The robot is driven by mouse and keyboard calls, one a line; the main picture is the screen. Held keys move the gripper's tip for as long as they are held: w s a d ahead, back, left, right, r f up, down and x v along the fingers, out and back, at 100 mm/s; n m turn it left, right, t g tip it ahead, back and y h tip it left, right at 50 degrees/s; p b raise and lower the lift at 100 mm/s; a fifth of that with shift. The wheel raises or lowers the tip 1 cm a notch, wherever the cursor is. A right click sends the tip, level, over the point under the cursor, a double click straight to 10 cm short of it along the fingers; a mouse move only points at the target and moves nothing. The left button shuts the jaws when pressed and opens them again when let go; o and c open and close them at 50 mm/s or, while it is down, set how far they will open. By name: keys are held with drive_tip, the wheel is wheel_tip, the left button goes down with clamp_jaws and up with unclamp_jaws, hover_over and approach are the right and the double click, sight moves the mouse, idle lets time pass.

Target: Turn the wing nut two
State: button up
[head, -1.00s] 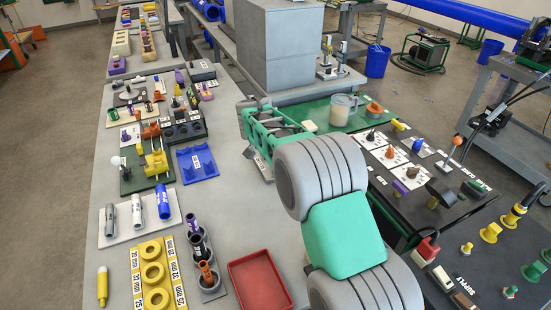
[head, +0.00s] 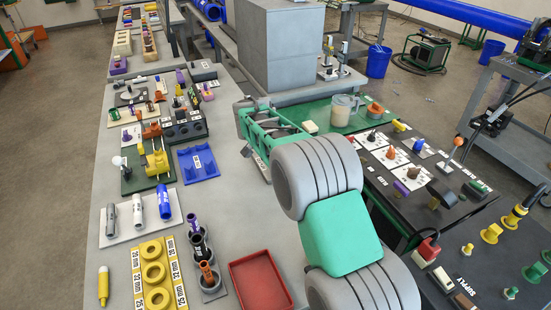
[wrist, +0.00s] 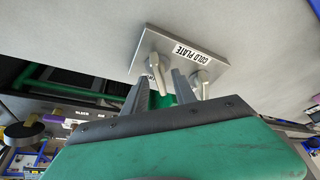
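In the wrist view, a grey metal plate labelled COLD PLATE (wrist: 190,54) carries two silver lever-like handles, a left one (wrist: 155,68) and a right one (wrist: 203,80). I cannot tell whether either is wing nut two, and no number two is readable. My gripper (wrist: 158,86) is open, its dark fingers apart. The left handle's lower end shows between the fingertips; contact cannot be made out. The right handle is just right of the right finger. In the head view, my arm hides most of the plate.
A red tray (head: 260,282) and a blue holder (head: 198,163) lie on the grey bench left of my arm. A green mat (head: 350,121) with a clear jug (head: 344,107) is behind it. The black panel (head: 448,220) at right holds several knobs. Bare bench lies beside the tray.

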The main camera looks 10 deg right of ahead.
drive_tip(key=v, duration=0.8)
drive_tip(key=shift+b, duration=0.3)
drive_tip(key=s+f+n+y, duration=0.2)
drive_tip(key=s+n, duration=0.6)
drive_tip(key=s, duration=2.3)
drive_tip(key=shift+d+y, duration=0.3)
drive_tip(key=shift+y, duration=0.1)
drive_tip(key=shift+o, duration=0.4)
drive_tip(key=shift+w+f, duration=0.1)
drive_tip(key=shift+d, duration=0.1)
